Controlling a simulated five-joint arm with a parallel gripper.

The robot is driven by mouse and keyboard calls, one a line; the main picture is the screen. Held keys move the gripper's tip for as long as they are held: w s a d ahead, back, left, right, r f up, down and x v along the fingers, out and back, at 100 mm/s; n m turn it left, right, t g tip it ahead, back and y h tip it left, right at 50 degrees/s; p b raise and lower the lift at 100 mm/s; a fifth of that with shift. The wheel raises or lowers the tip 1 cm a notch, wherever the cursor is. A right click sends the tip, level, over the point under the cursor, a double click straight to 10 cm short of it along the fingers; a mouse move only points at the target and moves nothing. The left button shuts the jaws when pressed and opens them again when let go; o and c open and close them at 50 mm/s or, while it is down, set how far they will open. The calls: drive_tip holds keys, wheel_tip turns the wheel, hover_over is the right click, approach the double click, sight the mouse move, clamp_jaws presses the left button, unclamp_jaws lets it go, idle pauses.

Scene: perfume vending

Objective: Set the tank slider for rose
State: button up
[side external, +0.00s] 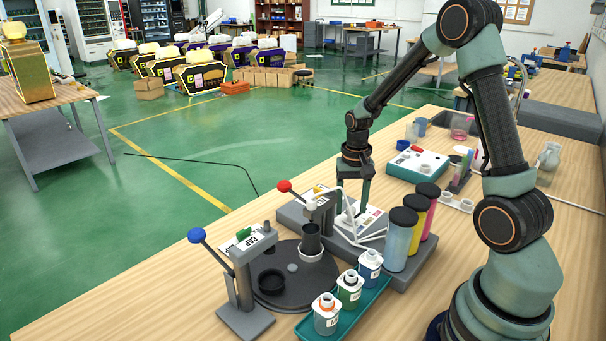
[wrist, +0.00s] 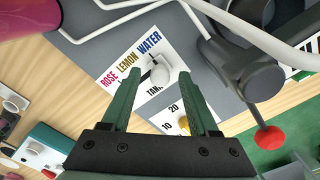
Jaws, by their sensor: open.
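The tank slider has a white knob (wrist: 160,72) on a white label card (wrist: 118,88) printed ROSE, LEMON, WATER in the wrist view. The knob appears to sit beside WATER, at the end away from ROSE. My gripper (wrist: 157,78) is open, with its two green fingers on either side of the knob in the picture; I cannot tell whether they touch it or how high they are. In the side view my gripper (side external: 350,208) points down over the grey machine base, and the knob is hard to make out there.
A second scale marked 10 and 20 has a yellow knob (wrist: 184,123). White tubing (wrist: 265,40) and a red-ended lever (wrist: 270,137) are close by. Black-capped blue, yellow and pink cylinders (side external: 397,247), a dark turntable (side external: 310,292) and a bottle tray (side external: 375,297) stand nearby.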

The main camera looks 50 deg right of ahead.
clamp_jaws()
idle(1.4)
